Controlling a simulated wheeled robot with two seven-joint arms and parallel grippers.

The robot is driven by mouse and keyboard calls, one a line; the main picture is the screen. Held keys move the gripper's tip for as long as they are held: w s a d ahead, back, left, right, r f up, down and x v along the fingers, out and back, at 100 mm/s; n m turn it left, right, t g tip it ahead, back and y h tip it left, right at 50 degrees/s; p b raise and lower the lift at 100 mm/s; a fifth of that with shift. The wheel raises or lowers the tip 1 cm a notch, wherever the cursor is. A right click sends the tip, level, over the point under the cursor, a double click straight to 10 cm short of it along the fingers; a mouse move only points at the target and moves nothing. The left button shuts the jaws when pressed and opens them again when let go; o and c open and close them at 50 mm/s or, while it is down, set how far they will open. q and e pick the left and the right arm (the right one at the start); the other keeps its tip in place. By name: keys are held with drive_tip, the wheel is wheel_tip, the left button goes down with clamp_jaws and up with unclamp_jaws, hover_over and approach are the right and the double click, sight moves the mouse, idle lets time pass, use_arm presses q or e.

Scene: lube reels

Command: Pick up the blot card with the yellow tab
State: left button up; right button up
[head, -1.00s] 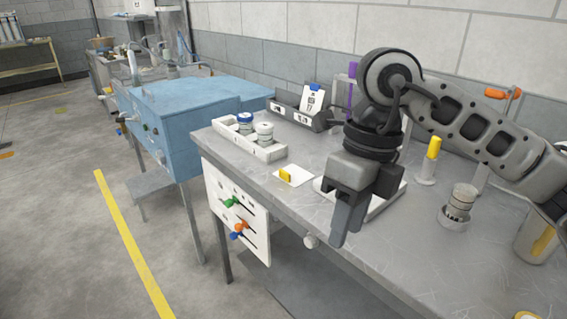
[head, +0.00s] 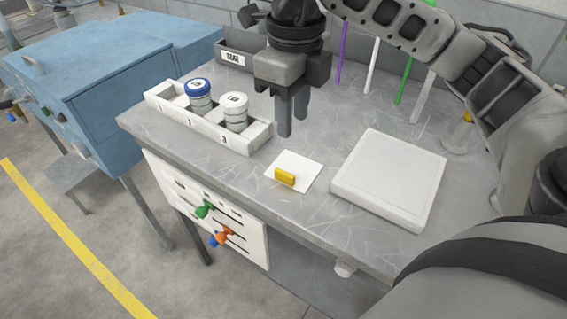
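The blot card (head: 296,165) is a white square lying flat on the grey workbench. Its yellow tab (head: 285,178) stands up at the card's front edge. My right gripper (head: 292,130) points down behind the card, apart from it, and seems to hold nothing. Its two fingers look close together, and from this angle I cannot tell whether a gap remains between them. My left gripper is out of view.
A white numbered tray (head: 258,138) holds a blue-lidded jar (head: 199,92) and a white-lidded jar (head: 235,108) left of the card. A white flat block (head: 388,178) lies to its right. A dark labelled box (head: 236,60) stands behind. A blue cabinet (head: 110,75) is further left.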

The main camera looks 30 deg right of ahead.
drive_tip(key=b, duration=0.1)
hover_over(290, 175)
drive_tip(key=f, duration=0.7)
drive_tip(key=shift+d+f, duration=0.1)
drive_tip(key=shift+d, duration=0.1)
drive_tip(key=shift+w+a+f, duration=0.1)
drive_tip(key=shift+f, duration=1.25)
drive_tip(key=shift+a+f, duration=0.1)
drive_tip(key=shift+f, duration=1.25)
drive_tip(key=shift+c, duration=0.3)
clamp_jaws()
